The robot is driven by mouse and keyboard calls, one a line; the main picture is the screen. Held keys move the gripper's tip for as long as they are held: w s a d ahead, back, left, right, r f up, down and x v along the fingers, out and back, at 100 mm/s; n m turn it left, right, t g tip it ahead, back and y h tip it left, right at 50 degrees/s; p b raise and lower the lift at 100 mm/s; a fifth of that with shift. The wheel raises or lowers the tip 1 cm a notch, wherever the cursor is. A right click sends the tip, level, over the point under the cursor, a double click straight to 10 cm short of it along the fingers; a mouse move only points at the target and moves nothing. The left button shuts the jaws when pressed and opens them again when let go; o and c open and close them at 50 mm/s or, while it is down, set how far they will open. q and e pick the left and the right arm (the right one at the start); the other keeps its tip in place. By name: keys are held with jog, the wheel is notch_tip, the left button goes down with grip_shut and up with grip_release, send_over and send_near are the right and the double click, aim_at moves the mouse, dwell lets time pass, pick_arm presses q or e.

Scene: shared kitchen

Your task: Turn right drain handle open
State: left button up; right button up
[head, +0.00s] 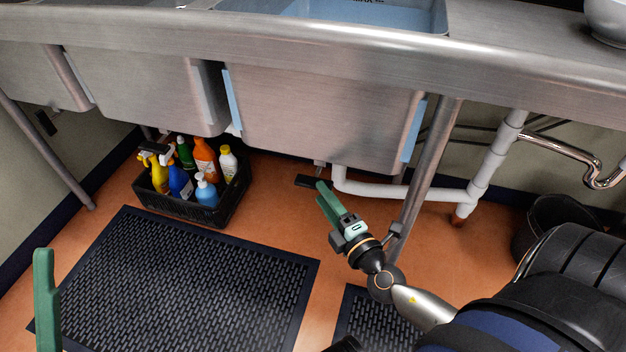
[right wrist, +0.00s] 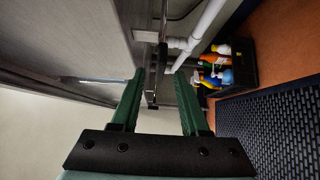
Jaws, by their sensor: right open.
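The right drain handle (head: 307,181) is a short black lever under the right basin of the steel sink (head: 310,125), near the white drain pipe (head: 375,192). My right gripper (head: 324,194) is open and green-fingered, just right of and near the handle in the head view. In the right wrist view its two fingers (right wrist: 160,78) stand apart, with the dark handle (right wrist: 163,57) showing between and beyond their tips. I cannot tell whether they touch it. One green finger of my left gripper (head: 45,295) shows at the lower left; its opening cannot be judged.
A black crate (head: 212,214) of cleaning bottles stands on the floor left of the handle. A steel sink leg (head: 428,172) stands close right of my right gripper. A black rubber mat (head: 180,280) lies in front. A dark bin (head: 550,215) is at the right.

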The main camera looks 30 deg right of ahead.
aim_at(313, 182)
jog(key=shift+w+d, duration=0.2)
jog(key=shift+w, duration=2.35)
jog(key=shift+c, duration=0.2)
grip_shut()
jog(key=shift+p, duration=0.3)
